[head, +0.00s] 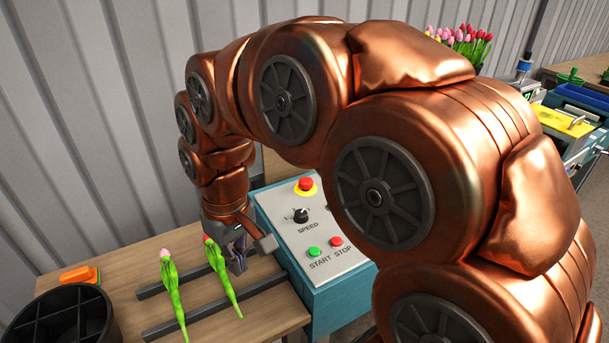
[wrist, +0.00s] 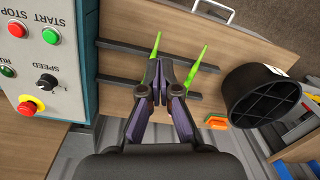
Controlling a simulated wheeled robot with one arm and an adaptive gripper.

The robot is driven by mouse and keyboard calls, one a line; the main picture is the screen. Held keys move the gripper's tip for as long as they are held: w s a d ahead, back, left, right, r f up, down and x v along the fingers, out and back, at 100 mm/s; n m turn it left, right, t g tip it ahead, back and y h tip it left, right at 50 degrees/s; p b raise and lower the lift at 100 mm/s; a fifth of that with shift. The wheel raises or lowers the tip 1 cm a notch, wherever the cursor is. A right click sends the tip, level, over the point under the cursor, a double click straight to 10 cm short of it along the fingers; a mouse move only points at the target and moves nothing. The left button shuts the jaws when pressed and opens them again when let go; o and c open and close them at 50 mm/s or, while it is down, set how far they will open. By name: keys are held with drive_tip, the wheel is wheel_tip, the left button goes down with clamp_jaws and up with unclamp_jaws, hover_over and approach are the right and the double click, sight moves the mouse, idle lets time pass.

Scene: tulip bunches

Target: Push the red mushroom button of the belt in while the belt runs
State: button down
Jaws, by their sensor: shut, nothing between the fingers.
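The red mushroom button (head: 306,184) sits on a yellow collar at the far end of the sloped control panel (head: 322,243). In the wrist view the button (wrist: 27,109) is at the left edge, unobstructed. My gripper (head: 238,264) is shut and empty, pointing down over the wooden table, left of the panel and away from the button. In the wrist view my gripper (wrist: 159,97) is above the dark rails, beside the tulips. A green lamp (wrist: 8,71) shows near partly cropped "RU" lettering. Whether the belt runs, I cannot tell.
The panel also has a black speed knob (head: 301,215), a green START button (head: 314,252) and a red STOP button (head: 336,242). Two tulips (head: 222,277) lie across the rails (head: 190,322). A black divided bucket (head: 62,318) and an orange object (head: 80,275) stand left. A corrugated wall is behind.

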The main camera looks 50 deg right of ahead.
drive_tip(key=w+d+r+t, duration=0.1)
drive_tip(key=w+d+r, duration=0.1)
drive_tip(key=w+d, duration=0.65)
drive_tip(key=w+d+m+t+b, duration=0.1)
drive_tip(key=w+d+m, duration=0.1)
drive_tip(key=d, duration=1.2)
drive_tip(key=w+d+r+m+t+h+b, duration=0.1)
drive_tip(key=w+d, duration=0.3)
drive_tip(key=d, duration=0.9)
drive_tip(key=shift+w+d+r+m+t+b, duration=0.15)
drive_tip(key=shift+d+r+m+t+b, duration=0.15)
drive_tip(key=shift+d+m, duration=0.1)
drive_tip(key=shift+a+f, duration=0.1)
drive_tip(key=p, duration=0.3)
hover_over(305, 179)
drive_tip(key=s, duration=0.1)
drive_tip(key=f, duration=1.1)
drive_tip(key=shift+a+f, duration=0.2)
drive_tip(key=shift+f, duration=1)
